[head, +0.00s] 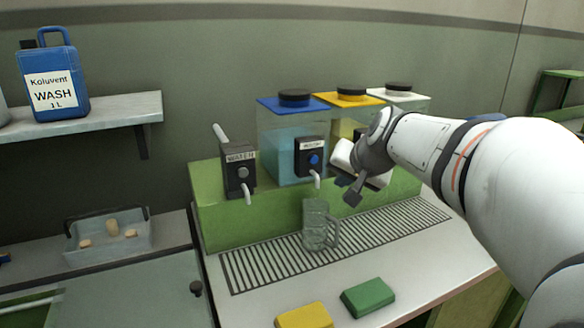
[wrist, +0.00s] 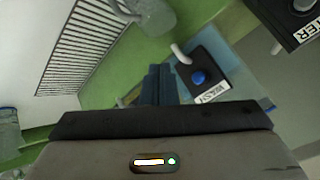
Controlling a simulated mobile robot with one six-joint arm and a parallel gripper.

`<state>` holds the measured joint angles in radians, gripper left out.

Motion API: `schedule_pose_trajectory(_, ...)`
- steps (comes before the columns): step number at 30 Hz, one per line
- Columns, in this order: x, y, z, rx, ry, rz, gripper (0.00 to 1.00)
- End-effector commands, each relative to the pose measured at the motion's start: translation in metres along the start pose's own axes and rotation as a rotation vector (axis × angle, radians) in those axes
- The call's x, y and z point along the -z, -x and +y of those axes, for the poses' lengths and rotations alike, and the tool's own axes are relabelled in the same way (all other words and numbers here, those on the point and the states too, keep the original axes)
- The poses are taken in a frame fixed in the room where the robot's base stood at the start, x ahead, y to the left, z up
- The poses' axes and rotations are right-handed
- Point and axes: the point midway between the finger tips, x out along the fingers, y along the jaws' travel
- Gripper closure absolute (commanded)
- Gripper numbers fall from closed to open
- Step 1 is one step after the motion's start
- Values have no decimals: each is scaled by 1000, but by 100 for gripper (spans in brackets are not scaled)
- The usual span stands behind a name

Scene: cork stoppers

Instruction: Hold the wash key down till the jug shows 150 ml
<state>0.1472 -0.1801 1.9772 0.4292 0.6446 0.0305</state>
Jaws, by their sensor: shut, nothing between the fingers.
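The wash key is a blue round button (head: 314,160) on a black dispenser box in front of the blue-lidded tank (head: 285,130). It also shows in the wrist view (wrist: 198,77) on the box labelled WASH. The clear glass jug (head: 316,222) stands upright on the grille, below the wash spout (head: 317,181). Its marks and any liquid level are too small to read. My gripper (head: 352,197) is shut and empty, to the right of the wash key and apart from it. In the wrist view the shut fingertips (wrist: 158,70) point beside the wash box.
A WATER dispenser (head: 238,170) stands left of the wash one. Yellow-lidded (head: 351,95) and white-lidded (head: 399,92) tanks stand to the right. Yellow (head: 304,316) and green (head: 368,297) blocks lie on the counter front. A blue WASH jerrycan (head: 52,78) is on the shelf.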

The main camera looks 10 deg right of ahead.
Motion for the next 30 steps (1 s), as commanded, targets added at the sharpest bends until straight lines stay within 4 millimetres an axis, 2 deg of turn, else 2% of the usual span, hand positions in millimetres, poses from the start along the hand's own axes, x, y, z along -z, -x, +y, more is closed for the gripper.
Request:
schedule_pose_trajectory(11, 5, -4, -4, -2, 1, -3, 100)
schedule_pose_trajectory(24, 34, -45, -34, -3, 2, -4, 100)
schedule_pose_trajectory(30, 42, -57, -42, -3, 1, -2, 100)
